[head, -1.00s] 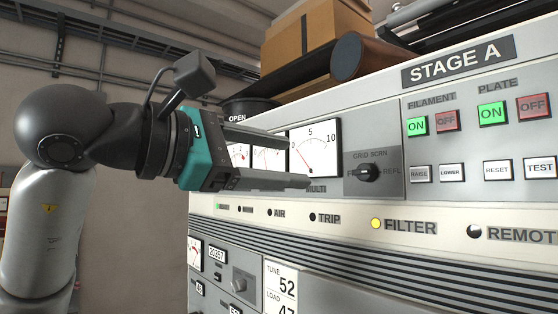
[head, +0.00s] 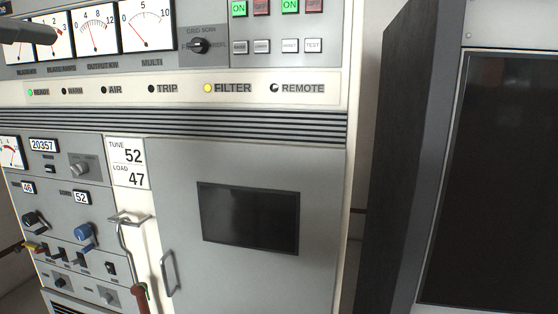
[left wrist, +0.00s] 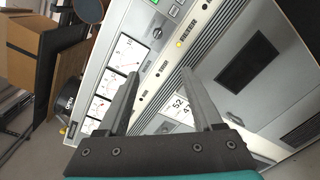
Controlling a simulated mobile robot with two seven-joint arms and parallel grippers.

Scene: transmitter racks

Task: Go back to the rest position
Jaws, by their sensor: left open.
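My left gripper shows in the left wrist view (left wrist: 160,84), with its two dark fingers spread apart and nothing between them. Beyond the fingers is the transmitter rack front, tilted in that view. In the head view only a dark end of what looks like my left arm or gripper (head: 26,33) shows at the top left edge, in front of the meters. The transmitter rack (head: 250,165) fills the left and middle of the head view. My right gripper is in neither view.
The rack carries several meters (head: 147,25), a selector knob (head: 200,46), a lit yellow FILTER lamp (head: 208,88), a door handle (head: 168,272) and a dark window (head: 248,218). A dark-fronted cabinet (head: 495,180) stands at the right, with a narrow gap between.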

